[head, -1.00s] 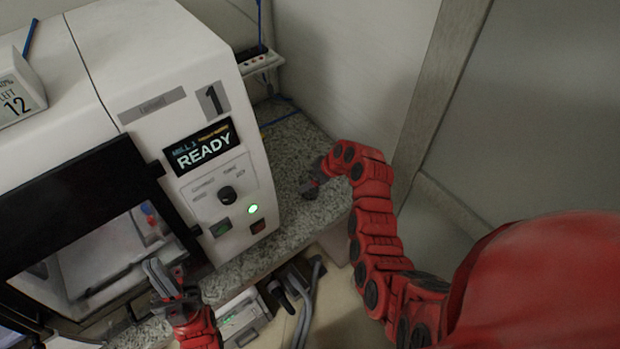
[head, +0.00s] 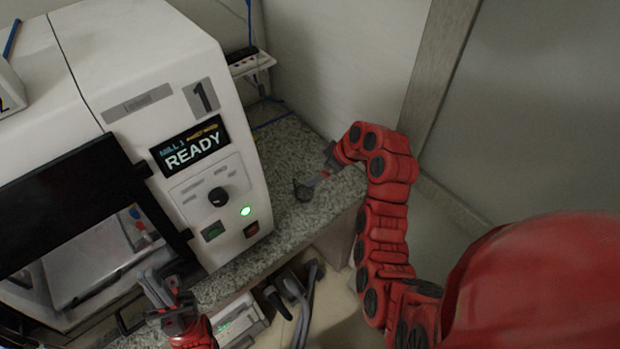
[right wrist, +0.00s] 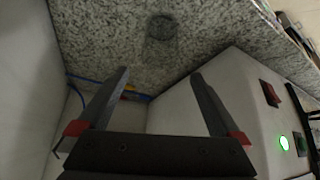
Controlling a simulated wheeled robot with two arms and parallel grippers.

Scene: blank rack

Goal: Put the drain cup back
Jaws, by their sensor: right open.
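A small dark, translucent-looking cup (right wrist: 162,28), which I take for the drain cup, stands on the speckled counter in the right wrist view. It lies beyond my right gripper's fingertips, roughly centred between them and apart from them. In the head view it appears as a dark round shape (head: 303,191) close to the right fingers. My right gripper (head: 319,180) is open and empty; its two fingers (right wrist: 160,74) are spread in the wrist view. My left gripper (head: 158,277) is in front of the mill's window with its fingers apart and nothing seen between them.
The white mill (head: 150,80) stands left of the right gripper, its screen (head: 190,146) reading READY and a green light lit. The granite counter (head: 290,150) is otherwise clear, with a wall behind. Dark hoses (head: 297,292) hang below.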

